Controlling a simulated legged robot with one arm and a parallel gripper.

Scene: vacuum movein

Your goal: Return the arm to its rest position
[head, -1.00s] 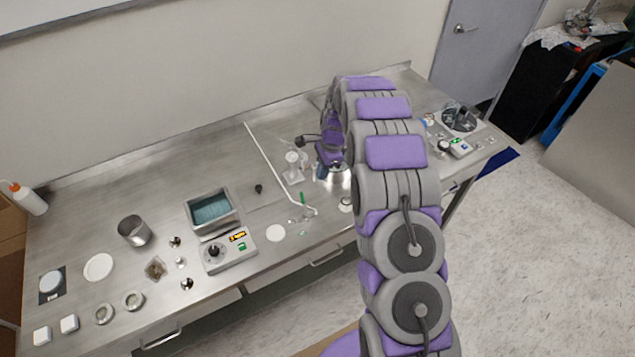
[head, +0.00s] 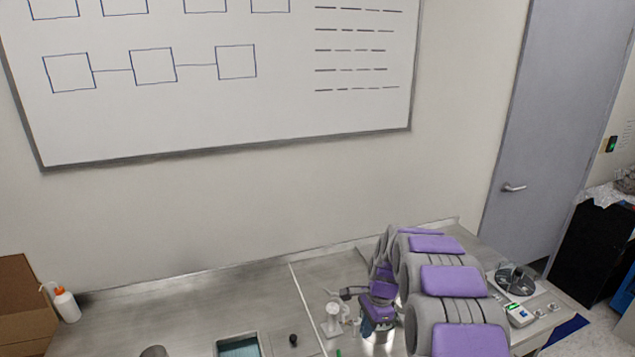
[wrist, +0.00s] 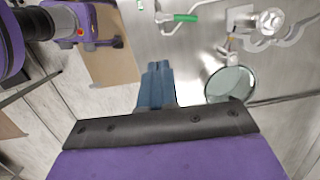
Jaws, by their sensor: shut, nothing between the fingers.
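My purple and grey arm (head: 450,285) reaches over the steel bench (head: 200,311) at the right in the head view. My gripper (wrist: 156,85) shows in the wrist view as blue fingers shut together with nothing between them. In the head view the wrist end of the arm hangs low over the bench, just right of a small clear stand (head: 333,318). In the wrist view a round glass vessel (wrist: 230,84) sits right of the fingertips, apart from them in the picture. The fingertips' height above the bench is hard to tell.
A green-handled item (wrist: 185,17) lies beyond the fingers. A water bath (head: 239,346) stands left, cut by the frame. A device with a round rotor (head: 515,280) is at the bench's right end. A wash bottle (head: 66,304) stands far left. Open air lies above the arm.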

